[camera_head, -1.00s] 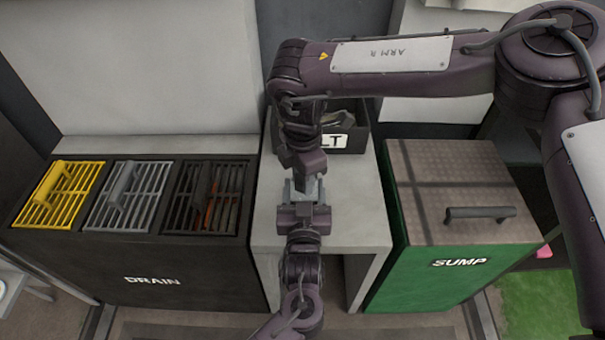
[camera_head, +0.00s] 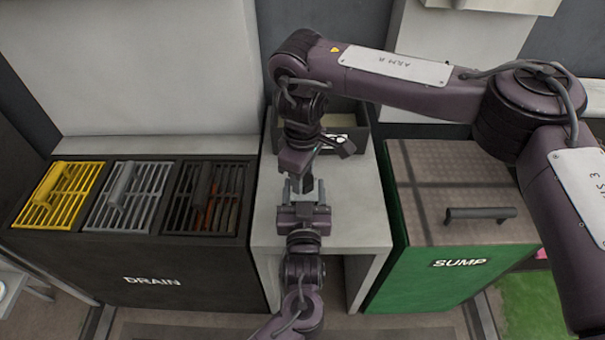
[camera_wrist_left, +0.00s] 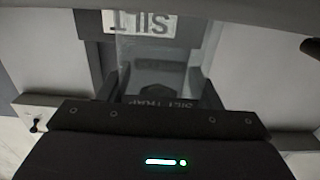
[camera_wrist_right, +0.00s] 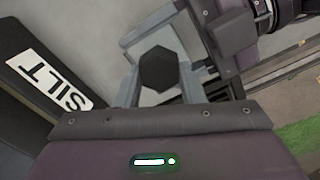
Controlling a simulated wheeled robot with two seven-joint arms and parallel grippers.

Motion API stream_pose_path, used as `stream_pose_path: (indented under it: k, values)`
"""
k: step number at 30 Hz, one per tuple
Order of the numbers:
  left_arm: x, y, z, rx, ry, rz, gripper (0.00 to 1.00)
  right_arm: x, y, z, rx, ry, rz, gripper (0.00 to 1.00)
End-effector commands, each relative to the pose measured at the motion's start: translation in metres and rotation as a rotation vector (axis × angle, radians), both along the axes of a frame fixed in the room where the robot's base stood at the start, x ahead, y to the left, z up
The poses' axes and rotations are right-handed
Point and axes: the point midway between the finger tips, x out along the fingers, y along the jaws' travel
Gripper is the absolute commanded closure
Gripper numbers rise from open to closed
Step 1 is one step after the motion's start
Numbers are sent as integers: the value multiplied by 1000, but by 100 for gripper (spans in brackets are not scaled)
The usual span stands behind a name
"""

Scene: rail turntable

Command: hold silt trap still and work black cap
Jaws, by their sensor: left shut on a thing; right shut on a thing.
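The silt trap (camera_wrist_left: 168,98), a pale see-through body with a dark lettered band, is held in my left gripper, which shows in the head view (camera_head: 305,190) above the pale stand. My right gripper (camera_head: 303,176) points down at it from above. In the right wrist view the black cap (camera_wrist_right: 160,69), a six-sided knob, sits between the fingers of my right gripper (camera_wrist_right: 163,75), which is shut on it. The trap is mostly hidden by the grippers in the head view. I cannot tell whether the cap is still seated on the trap.
The pale stand (camera_head: 355,215) carries a black box marked SILT (camera_head: 352,112) behind the grippers. The black drain unit (camera_head: 150,265) with yellow, grey and dark grates is at left. The green sump (camera_head: 430,285) with a handled lid is at right.

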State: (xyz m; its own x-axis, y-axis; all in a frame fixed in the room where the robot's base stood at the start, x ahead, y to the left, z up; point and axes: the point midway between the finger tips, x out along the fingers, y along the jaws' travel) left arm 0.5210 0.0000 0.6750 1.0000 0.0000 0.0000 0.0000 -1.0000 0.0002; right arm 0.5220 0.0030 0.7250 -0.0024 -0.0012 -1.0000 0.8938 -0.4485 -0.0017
Motion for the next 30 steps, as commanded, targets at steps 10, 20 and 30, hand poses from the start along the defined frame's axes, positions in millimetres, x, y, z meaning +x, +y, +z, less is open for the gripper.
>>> stream_pose_path:
  k: [10,20,30]
  values:
    - [0,1,-2,2,5,1,83,0,0,2,1,-1,-62,88]
    - [0,1,-3,3,6,1,83,1,-1,2,1,-1,-425,88]
    - [0,1,-3,4,7,2,83,2,-1,2,1,0,-585,88]
